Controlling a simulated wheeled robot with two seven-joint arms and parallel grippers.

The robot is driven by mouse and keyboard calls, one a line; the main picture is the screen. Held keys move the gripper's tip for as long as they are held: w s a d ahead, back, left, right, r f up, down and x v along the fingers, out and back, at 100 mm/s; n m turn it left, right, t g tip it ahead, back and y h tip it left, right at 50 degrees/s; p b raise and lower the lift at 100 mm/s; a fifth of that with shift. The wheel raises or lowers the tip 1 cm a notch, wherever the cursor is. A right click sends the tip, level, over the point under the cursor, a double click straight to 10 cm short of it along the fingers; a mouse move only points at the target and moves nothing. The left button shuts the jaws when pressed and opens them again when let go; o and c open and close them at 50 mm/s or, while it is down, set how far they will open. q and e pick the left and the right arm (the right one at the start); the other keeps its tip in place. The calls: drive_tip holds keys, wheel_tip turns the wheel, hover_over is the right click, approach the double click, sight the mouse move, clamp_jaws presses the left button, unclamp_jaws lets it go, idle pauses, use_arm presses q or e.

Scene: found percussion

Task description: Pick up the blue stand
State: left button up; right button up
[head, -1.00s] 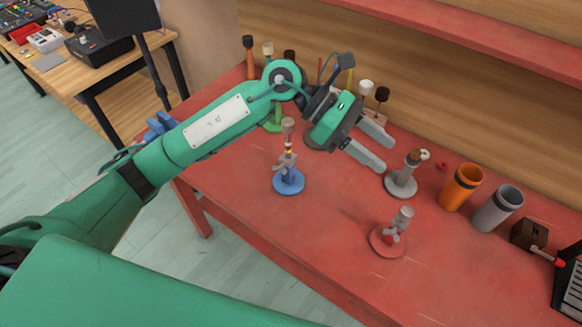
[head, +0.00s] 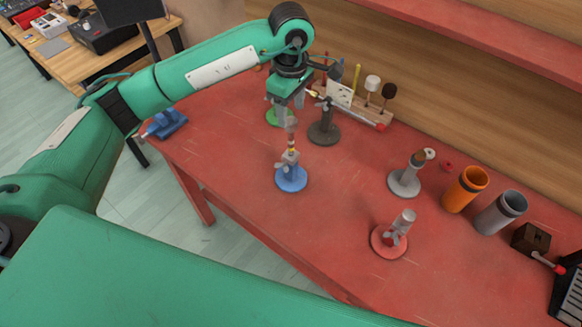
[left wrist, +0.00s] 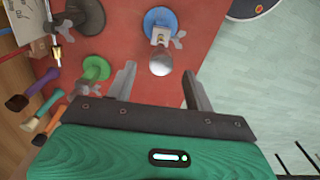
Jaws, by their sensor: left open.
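The blue stand (head: 291,180) has a round blue base and an upright post with a wing nut. It stands on the red table, left of the middle in the head view. In the left wrist view its blue base (left wrist: 153,17) is near the top, with the grey post end nearer the camera. My left gripper (head: 289,108) is open and empty, pointing down above and a little behind the stand. In the left wrist view the post end appears between the tips of the left gripper (left wrist: 159,71). My right gripper is out of view.
A dark stand (head: 324,132) and a green stand (head: 273,118) are close behind. A grey stand (head: 404,183), a red stand (head: 389,243), an orange cup (head: 464,190) and a grey cup (head: 500,213) stand to the right. A blue clamp (head: 165,124) is at the table's left end.

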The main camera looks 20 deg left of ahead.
sight(291, 130)
use_arm(q)
wheel_tip(291, 130, down, 2)
drive_tip(key=shift+f, duration=0.1)
drive_tip(key=shift+d+f+p, duration=0.1)
drive_tip(key=shift+f+p, duration=0.05)
drive_tip(key=shift+p, duration=0.35)
wheel_tip(291, 130, down, 4)
drive_tip(key=p, duration=0.2)
drive_tip(key=shift+s+p, duration=0.1)
drive_tip(key=shift+p, duration=0.2)
drive_tip(key=shift+f, duration=0.45)
drive_tip(key=shift+c, duration=0.2)
clamp_jaws()
